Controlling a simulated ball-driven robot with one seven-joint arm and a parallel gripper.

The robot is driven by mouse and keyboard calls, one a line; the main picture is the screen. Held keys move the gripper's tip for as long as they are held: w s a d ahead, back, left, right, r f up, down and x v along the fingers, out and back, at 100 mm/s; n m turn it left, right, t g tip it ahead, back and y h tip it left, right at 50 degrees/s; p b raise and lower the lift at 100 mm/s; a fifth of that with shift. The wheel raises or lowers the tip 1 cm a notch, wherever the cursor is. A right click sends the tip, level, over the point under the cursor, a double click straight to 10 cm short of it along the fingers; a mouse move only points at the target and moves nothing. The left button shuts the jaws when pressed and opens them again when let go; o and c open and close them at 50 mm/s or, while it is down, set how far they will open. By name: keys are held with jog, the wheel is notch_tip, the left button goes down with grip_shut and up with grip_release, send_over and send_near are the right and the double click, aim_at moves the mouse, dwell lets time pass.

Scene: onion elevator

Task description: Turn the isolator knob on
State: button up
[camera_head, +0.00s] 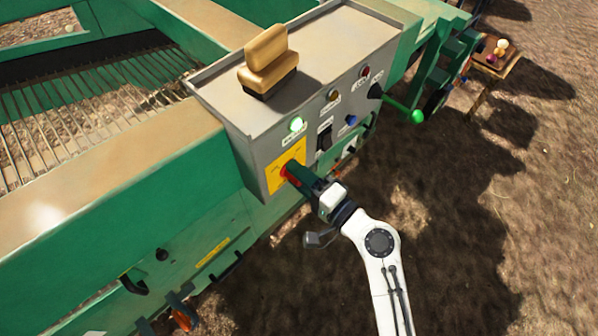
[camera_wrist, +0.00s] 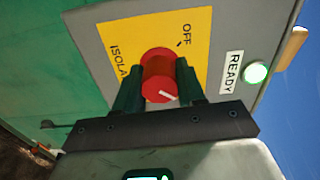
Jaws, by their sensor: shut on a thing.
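The isolator knob (camera_wrist: 157,66) is red and round, with a white mark on its front. It sits on a yellow plate (camera_wrist: 198,42) lettered "OFF" and "ISOLA…", the rest of the word hidden. My gripper (camera_wrist: 159,76) is shut on the knob, with one dark green finger on each side. The white mark slants toward the lower right in the wrist view. In the head view the yellow plate (camera_head: 287,164) is on the near end of the grey control box, and my gripper (camera_head: 295,174) reaches it from the lower right, mostly covering the knob.
The grey control box (camera_head: 250,148) carries a lit green READY lamp (camera_head: 296,125), a black switch (camera_head: 324,137) and several buttons. A green-tipped lever (camera_head: 417,116) sticks out at right. Open soil lies right of the machine.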

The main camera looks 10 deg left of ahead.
jog(key=shift+m, duration=0.4)
jog(key=o, duration=1)
jog(key=shift+o, duration=0.2)
jog(key=b+v, duration=0.2)
jog(key=v, duration=0.9)
